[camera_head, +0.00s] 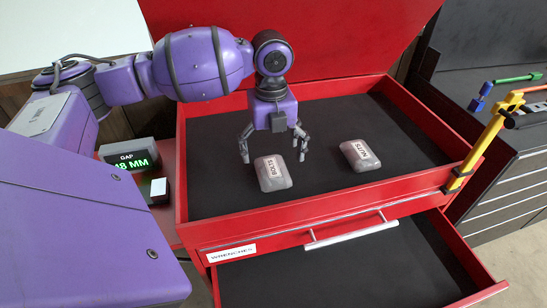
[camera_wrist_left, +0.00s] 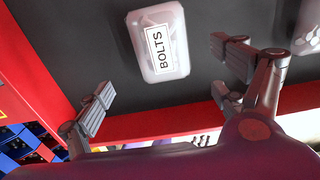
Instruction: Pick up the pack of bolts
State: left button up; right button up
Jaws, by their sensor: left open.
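The pack of bolts (camera_head: 272,174) is a small pale, rounded pack labelled BOLTS. It lies flat on the dark liner of the red cart's top tray (camera_head: 320,203). It also shows in the left wrist view (camera_wrist_left: 158,40), ahead of and between the spread fingers. My left gripper (camera_head: 274,152) points down at the pack, open and empty, with a finger on either side. In the wrist view the fingers (camera_wrist_left: 165,85) stand apart from the pack. My right gripper is not in view.
A similar pack labelled NUTS (camera_head: 360,156) lies to the right in the same tray. Below, an open drawer (camera_head: 350,270) labelled WRENCHES juts out. A gap display (camera_head: 131,161) stands at left. A yellow bracket (camera_head: 484,145) grips the tray's right edge.

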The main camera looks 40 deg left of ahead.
aim_at(274, 172)
pick_arm(q)
jog(key=shift+s+d+f, duration=0.1)
jog(key=shift+f, duration=0.75)
jog(key=shift+s+d+f, duration=0.1)
jog(key=shift+f, duration=0.75)
jog(key=f, duration=0.4)
jog(key=shift+w+d+f, duration=0.1)
jog(key=shift+w, duration=0.1)
jog(key=c, duration=1.3)
